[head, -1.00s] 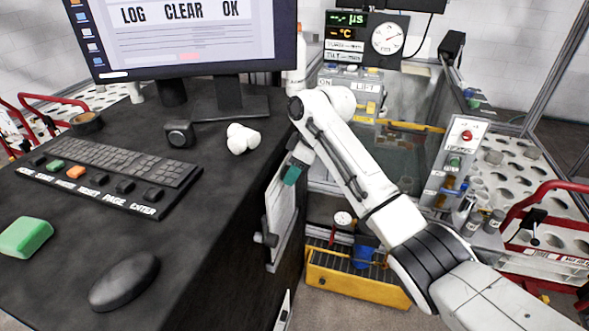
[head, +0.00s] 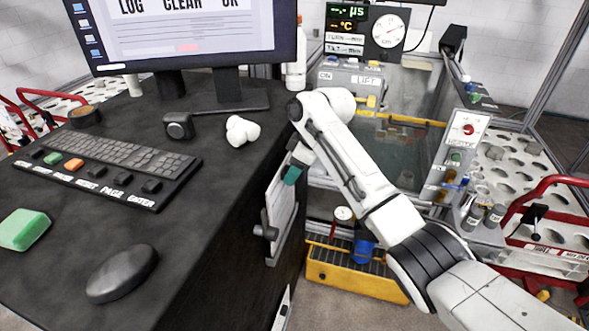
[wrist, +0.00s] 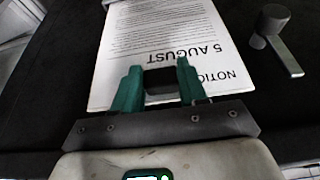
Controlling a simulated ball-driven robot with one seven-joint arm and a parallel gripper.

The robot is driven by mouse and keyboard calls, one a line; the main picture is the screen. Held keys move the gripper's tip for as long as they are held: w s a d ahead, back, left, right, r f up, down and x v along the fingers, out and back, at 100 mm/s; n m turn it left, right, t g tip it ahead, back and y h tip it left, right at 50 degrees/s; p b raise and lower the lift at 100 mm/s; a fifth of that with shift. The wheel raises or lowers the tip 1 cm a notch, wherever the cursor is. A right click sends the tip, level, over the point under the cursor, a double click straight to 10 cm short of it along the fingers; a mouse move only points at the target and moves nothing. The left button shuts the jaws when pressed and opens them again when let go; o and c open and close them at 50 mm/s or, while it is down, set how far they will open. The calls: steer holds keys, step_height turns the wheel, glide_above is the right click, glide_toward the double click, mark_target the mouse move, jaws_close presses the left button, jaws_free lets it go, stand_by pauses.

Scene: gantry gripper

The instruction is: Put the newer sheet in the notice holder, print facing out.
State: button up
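A white printed sheet (wrist: 165,40) fills the upper middle of the wrist view. Its print faces the camera and reads upside down, "NOTICE" and "5 AUGUST". In the head view the sheet (head: 281,205) is seen almost edge-on, upright along the desk's side. My gripper (wrist: 159,62) has its two teal fingers apart, at the sheet's heading end. A dark block (wrist: 162,83) fills the gap between them; I cannot tell whether they press on it. The gripper (head: 293,174) also shows in the head view. I cannot make out the holder's shape, or a second sheet for certain.
A grey knobbed lever (wrist: 284,40) juts out beside the sheet. The black desk (head: 215,190) carries a keyboard (head: 110,160), a mouse (head: 122,273) and a green block (head: 24,229). A yellow crate (head: 350,283) stands on the floor below.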

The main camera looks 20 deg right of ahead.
steer(key=o, duration=0.6)
steer(key=shift+c, duration=0.2)
steer(key=shift+r, duration=0.1)
steer(key=b+v, duration=0.1)
steer(key=v, duration=0.9)
steer(key=shift+r+b, duration=0.3)
steer(key=shift+b, duration=0.05)
steer(key=shift+d, duration=0.15)
steer(key=s+a+f+m, duration=0.2)
steer(key=s+f+m, duration=0.1)
steer(key=s+f, duration=0.8)
steer(key=s+a+f+m, duration=0.25)
steer(key=s+f, duration=0.55)
steer(key=f, duration=0.5)
steer(key=s+d+f+m+h, duration=0.1)
steer(key=s+d+f+m, duration=0.1)
steer(key=s, duration=0.7)
steer(key=s+d+f+m+g+h, duration=0.1)
steer(key=s+d, duration=0.3)
steer(key=s, duration=0.5)
steer(key=s+d+f+m+h, duration=0.2)
steer(key=s+d+m, duration=0.1)
steer(key=s, duration=0.7)
steer(key=shift+f+g, duration=0.4)
